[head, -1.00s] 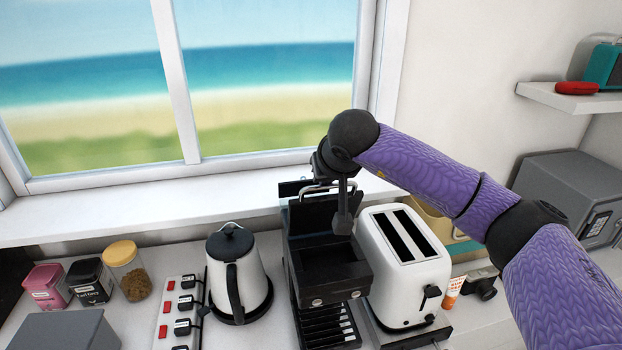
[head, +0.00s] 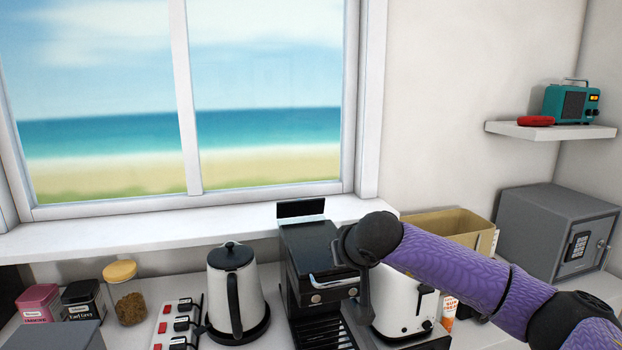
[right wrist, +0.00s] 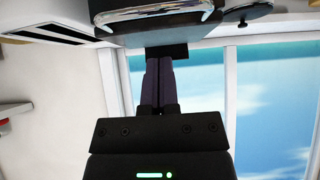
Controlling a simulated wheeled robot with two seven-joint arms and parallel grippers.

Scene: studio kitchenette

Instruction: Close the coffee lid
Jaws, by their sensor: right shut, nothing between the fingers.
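The black coffee machine (head: 325,325) stands on the counter between the kettle and the toaster. Its dark lid (head: 308,240) lies down over the top, with its silver handle (head: 322,280) at the front edge. I cannot tell whether the lid is fully seated. My right gripper (right wrist: 160,65) is shut and empty. In the head view it is largely hidden behind its wrist, at the right front of the lid. In the right wrist view its fingers point towards the machine's front and the handle (right wrist: 160,14). Contact is unclear. My left gripper is out of view.
A white kettle (head: 240,295) stands close on the machine's left, and a white toaster (head: 400,300) on its right, partly behind my arm. A switched power strip (head: 177,325) and several jars are further left. A window sill (head: 150,235) runs behind.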

